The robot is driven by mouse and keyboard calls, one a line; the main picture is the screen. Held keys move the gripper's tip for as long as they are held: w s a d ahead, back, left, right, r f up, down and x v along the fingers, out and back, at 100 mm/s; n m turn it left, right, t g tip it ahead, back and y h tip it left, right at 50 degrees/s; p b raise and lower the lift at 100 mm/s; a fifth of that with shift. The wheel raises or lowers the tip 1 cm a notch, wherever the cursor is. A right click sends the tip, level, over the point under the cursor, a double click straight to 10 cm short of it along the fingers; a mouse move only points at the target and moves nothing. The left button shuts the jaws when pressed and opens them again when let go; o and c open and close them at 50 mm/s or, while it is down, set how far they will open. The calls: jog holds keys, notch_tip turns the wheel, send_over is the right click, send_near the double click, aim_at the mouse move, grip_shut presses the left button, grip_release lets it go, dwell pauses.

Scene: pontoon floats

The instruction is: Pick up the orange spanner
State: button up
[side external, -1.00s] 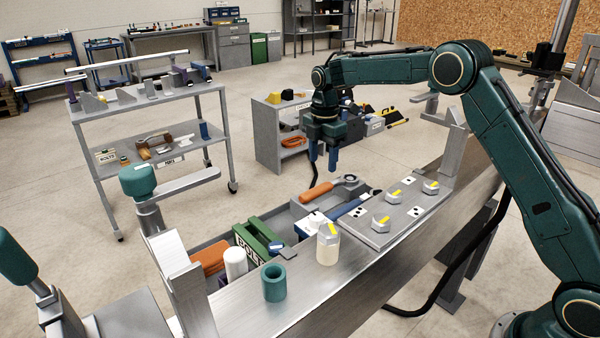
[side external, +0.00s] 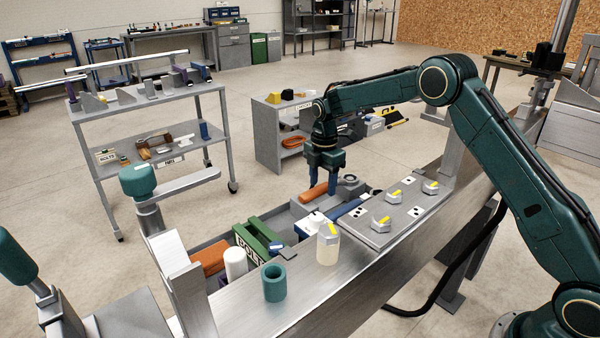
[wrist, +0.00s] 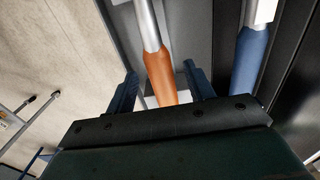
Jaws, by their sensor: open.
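The orange spanner (side external: 312,194) lies in the grey tray, its orange handle to the left and its metal ring end to the right. In the wrist view its orange handle (wrist: 163,77) and metal shaft show between my two fingers. My gripper (side external: 336,188) points down over the spanner, fingers open, one on each side of the handle. The wrist view shows my gripper (wrist: 160,85) with a gap between each finger and the handle. The fingertips are partly hidden, so their exact height against the handle is hard to tell.
A blue-handled tool (side external: 345,210) lies close beside the spanner; its handle shows in the wrist view (wrist: 249,62). A plate with hex nuts (side external: 400,218) is to the right.

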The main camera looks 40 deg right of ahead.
aim_at(322, 185)
jog(key=shift+f, duration=0.65)
grip_shut()
jog(key=shift+r, duration=0.2)
notch_tip(322, 185, up, 20)
dwell(0.8)
jog(key=shift+f, duration=0.15)
